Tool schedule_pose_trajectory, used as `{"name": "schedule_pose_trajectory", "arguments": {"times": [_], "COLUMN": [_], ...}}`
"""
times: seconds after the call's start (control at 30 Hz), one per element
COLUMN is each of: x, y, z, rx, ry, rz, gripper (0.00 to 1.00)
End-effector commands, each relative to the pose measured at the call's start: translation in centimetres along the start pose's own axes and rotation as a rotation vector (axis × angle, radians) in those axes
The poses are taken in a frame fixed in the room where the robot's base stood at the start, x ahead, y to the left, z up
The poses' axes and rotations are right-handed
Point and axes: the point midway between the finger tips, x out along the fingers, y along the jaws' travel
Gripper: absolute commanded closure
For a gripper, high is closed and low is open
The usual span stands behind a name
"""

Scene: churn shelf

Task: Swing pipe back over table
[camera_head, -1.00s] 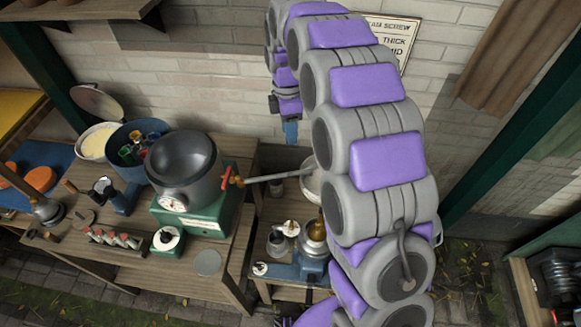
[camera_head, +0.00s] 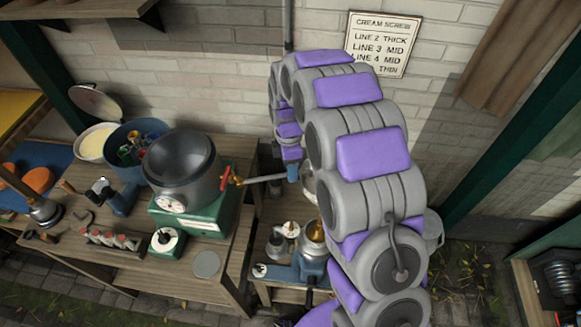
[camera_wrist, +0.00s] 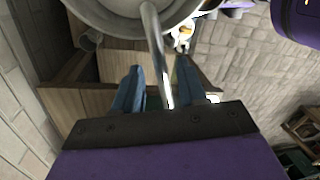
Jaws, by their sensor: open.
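The grey pipe (camera_head: 265,179) sticks out to the right from the red-handled valve (camera_head: 229,178) on the round grey vessel (camera_head: 184,170). It reaches over the gap beside the wooden table (camera_head: 222,262). My gripper (camera_head: 292,172) is at the pipe's right part, its blue fingers partly hidden by my arm. In the wrist view, my gripper (camera_wrist: 157,88) is open, with one blue finger on each side of the silver pipe (camera_wrist: 154,45). The pipe appears to run between the fingers; I cannot tell whether either finger touches it.
A pale bowl (camera_head: 308,184) stands behind my arm, partly hidden. A blue machine with a brass cup (camera_head: 315,232) stands on the lower stand to the right. A green scale (camera_head: 168,241), a blue tub (camera_head: 128,155) and several small items crowd the table. A sign hangs on the wall.

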Motion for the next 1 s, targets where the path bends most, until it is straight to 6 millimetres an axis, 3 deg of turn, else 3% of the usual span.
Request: {"name": "schedule_pose_trajectory", "arguments": {"times": [0.17, 0.6, 1.0], "x": [-0.02, -0.02, -0.03], "y": [0.0, 0.05, 0.14], "z": [0.01, 0.01, 0.01], "rx": [0.0, 0.0, 0.0], "ry": [0.0, 0.0, 0.0], "rz": [0.0, 0.0, 0.001], "gripper": [0.59, 1.0, 1.0]}}
